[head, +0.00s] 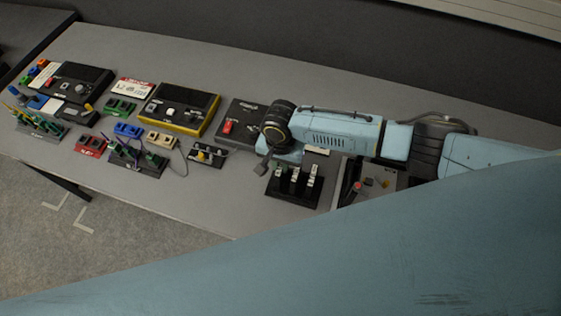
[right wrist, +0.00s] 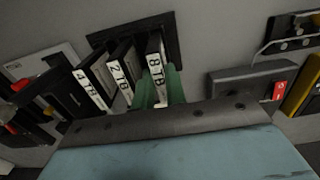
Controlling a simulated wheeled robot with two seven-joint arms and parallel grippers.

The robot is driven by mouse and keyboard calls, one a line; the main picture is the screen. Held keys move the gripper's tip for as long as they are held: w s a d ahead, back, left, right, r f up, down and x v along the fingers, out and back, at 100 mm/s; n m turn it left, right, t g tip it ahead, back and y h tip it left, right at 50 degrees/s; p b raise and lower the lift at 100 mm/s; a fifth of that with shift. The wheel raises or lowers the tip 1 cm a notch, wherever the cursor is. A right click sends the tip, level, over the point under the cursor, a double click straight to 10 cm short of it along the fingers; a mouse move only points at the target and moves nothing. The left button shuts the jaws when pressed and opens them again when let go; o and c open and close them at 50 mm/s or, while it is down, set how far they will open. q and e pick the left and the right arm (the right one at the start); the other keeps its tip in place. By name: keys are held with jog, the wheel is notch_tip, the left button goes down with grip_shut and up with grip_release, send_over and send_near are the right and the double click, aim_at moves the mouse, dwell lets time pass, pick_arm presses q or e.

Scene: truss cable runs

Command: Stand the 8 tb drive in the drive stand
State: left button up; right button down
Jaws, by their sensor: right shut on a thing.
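The 8 TB drive (right wrist: 156,66) is a dark slab with a white label, upright at the right end of a row in the right wrist view. My right gripper (right wrist: 160,88) is shut on it, with green finger surfaces beside it. The black drive stand (right wrist: 175,30) lies behind and beneath the row. In the head view the stand (head: 292,197) holds three upright drives, and my right gripper (head: 268,163) is at its left end, partly hidden by my wrist. I cannot tell whether the 8 TB drive is fully seated. My left gripper is not in view.
A dark box with a red switch (head: 228,127) is behind, left of my wrist. Several devices and small colored blocks fill the table's left. The front edge is clear.

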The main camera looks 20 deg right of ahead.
jog(key=shift+f, duration=0.25)
jog(key=c, duration=1.3)
grip_release()
jog(key=shift+c, duration=0.2)
jog(key=shift+o, duration=0.3)
jog(key=shift+o, duration=1.2)
